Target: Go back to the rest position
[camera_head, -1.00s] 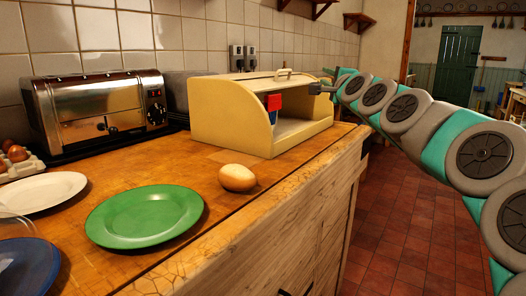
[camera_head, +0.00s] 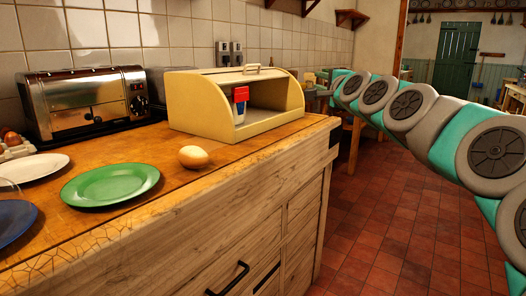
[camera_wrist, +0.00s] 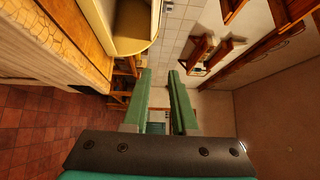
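My gripper (camera_wrist: 160,74) shows in the wrist view with its two green fingers apart and nothing between them. In the head view my teal and grey arm reaches from the right edge toward the far end of the counter; the gripper end is small there. It is clear of the counter, to the right of the cream bread box (camera_head: 186,104). The bread box stands open at the front, with a red and blue item (camera_head: 240,102) inside. Its curved side also shows in the wrist view (camera_wrist: 128,46).
The wooden counter (camera_head: 120,222) holds a brown bread roll or egg-shaped item (camera_head: 193,156), a green plate (camera_head: 110,185), a white plate (camera_head: 36,166), a blue plate (camera_head: 12,220) and a steel toaster (camera_head: 84,106). The red tiled floor (camera_head: 385,235) to the right is clear.

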